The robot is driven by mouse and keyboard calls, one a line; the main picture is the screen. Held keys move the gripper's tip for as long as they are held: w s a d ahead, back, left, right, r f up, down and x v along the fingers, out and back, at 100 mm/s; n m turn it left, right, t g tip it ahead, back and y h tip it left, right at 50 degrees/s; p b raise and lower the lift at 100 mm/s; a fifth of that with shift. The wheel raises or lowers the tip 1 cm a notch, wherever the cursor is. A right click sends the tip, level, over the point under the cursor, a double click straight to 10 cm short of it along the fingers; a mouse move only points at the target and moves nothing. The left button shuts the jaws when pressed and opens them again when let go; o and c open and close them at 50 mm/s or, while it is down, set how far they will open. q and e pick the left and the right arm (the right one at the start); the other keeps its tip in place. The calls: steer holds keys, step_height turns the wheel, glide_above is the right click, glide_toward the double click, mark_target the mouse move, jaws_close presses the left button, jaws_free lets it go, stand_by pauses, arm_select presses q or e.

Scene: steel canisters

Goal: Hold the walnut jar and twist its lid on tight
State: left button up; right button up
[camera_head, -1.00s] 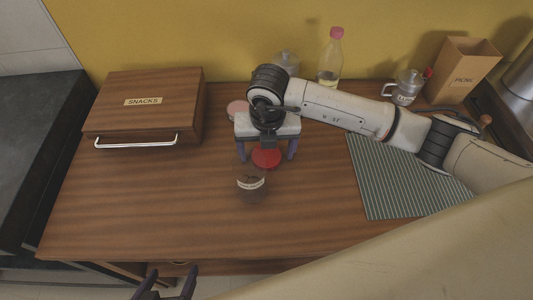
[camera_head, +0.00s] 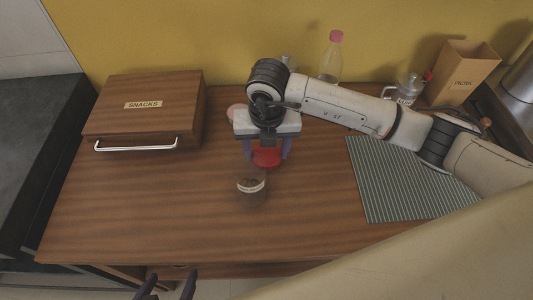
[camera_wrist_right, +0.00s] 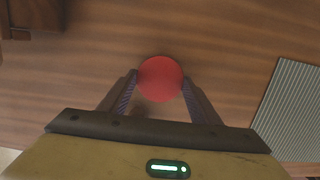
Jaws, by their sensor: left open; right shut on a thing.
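The walnut jar (camera_head: 252,187) is a small clear jar with brown contents and a pale label, upright on the wooden counter. The round red lid (camera_head: 267,157) is just behind it, apart from it in the head view; it also shows in the right wrist view (camera_wrist_right: 160,79). My right gripper (camera_head: 267,151) points down, shut on the lid with a finger on each side. Whether the lid touches the counter is unclear. My left gripper (camera_head: 167,287) is open and empty at the bottom edge, in front of the counter and mostly out of frame.
A wooden SNACKS box (camera_head: 145,110) stands back left. A striped mat (camera_head: 410,185) lies to the right. A pink-capped bottle (camera_head: 331,57), a glass jar (camera_head: 405,88) and a cardboard box (camera_head: 462,72) stand at the back. The counter left of the jar is clear.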

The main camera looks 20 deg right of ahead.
mark_target(266, 156)
step_height(266, 156, up, 8)
steer(key=shift+r, duration=0.25)
steer(key=s+d+r+m+g, duration=0.1)
steer(key=s+m, duration=0.4)
steer(key=m, duration=1.1)
steer(key=s+d+r+m+g, duration=0.2)
steer(key=s+d+r+m, duration=0.2)
steer(key=m, duration=1.3)
steer(key=shift+s+d+g, duration=0.3)
steer(key=shift+s+d, duration=0.4)
steer(key=shift+d, duration=0.1)
